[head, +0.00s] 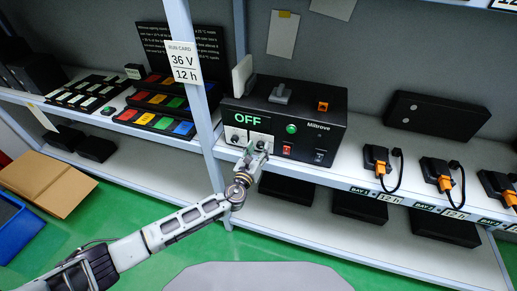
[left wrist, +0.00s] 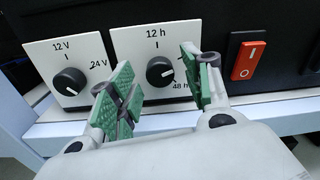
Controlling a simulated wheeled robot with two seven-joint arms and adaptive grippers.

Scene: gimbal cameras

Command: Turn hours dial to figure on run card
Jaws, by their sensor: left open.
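The run card (head: 184,64) on the shelf post reads 36 V and 12 h. The black power unit (head: 310,120) behind it shows OFF in green. In the left wrist view, the hours dial (left wrist: 160,71) is a black knob on a white plate marked 12 h at top and 48 h at lower right. Its white mark points roughly right; the label there is hidden by a finger. My left gripper (head: 256,148) is open in front of the unit. In the left wrist view its green-padded fingers (left wrist: 157,65) are on either side of the knob; contact is unclear.
The volts dial (left wrist: 70,81) is left of the hours dial, close to my left finger. A red rocker switch (left wrist: 247,60) is to the right. Orange-plugged bays (head: 378,160) line the shelf at right. A cardboard box (head: 47,184) stands at left.

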